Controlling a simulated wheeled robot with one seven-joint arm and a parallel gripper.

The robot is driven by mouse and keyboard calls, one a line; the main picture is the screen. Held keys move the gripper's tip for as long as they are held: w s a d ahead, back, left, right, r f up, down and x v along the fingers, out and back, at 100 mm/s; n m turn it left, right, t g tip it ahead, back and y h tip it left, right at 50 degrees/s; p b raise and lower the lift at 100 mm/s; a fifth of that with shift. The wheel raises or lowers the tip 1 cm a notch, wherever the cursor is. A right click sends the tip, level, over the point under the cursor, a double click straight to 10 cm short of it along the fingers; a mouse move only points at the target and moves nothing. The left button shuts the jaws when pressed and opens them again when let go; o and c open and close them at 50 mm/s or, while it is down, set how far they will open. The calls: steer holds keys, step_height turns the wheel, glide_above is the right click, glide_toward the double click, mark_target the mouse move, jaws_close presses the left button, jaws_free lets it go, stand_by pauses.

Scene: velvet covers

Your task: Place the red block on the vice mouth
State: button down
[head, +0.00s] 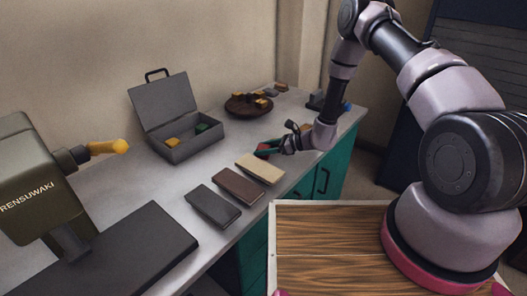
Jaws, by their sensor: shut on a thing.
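My gripper (270,148) is low over the right part of the grey worktop, reaching in from the right. Its jaws are shut on a small red block (262,153), of which only a little shows at the fingertips. I cannot tell whether the block touches the worktop. A dark, vice-like device (316,101) stands near the far right end of the worktop, behind my gripper and apart from it, with a blue part beside it. Its mouth is too small to make out.
Beige, brown and black slabs (238,186) lie along the front of the worktop (165,197). An open grey toolbox (190,146) with blocks and a round brown tray (247,106) stand behind. A drill press-like machine (40,185) is at left.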

mark_target(264, 147)
step_height(264, 147, up, 8)
steer(key=shift+r, duration=0.15)
steer(key=shift+w+d+r+t, duration=0.2)
steer(key=shift+d+r, duration=0.1)
steer(key=shift+r, duration=0.3)
steer(key=shift+w+d+r+t, duration=0.15)
steer(key=shift+d+r, duration=0.1)
steer(key=shift+r, duration=0.3)
steer(key=w+d+r+m+t+h, duration=0.1)
steer(key=d+r+m+t+h, duration=0.1)
steer(key=d+r, duration=0.4)
steer(key=w+d+r+m+t+h, duration=0.1)
steer(key=d+r+m+t+h, duration=0.2)
steer(key=d+r, duration=0.4)
steer(key=w+d+r+m+t+h, duration=0.2)
steer(key=d+r+m, duration=0.4)
steer(key=d, duration=1)
steer(key=shift+d+r+m+t+h, duration=0.2)
steer(key=shift+m+t+h, duration=0.1)
steer(key=shift+t+h, duration=0.65)
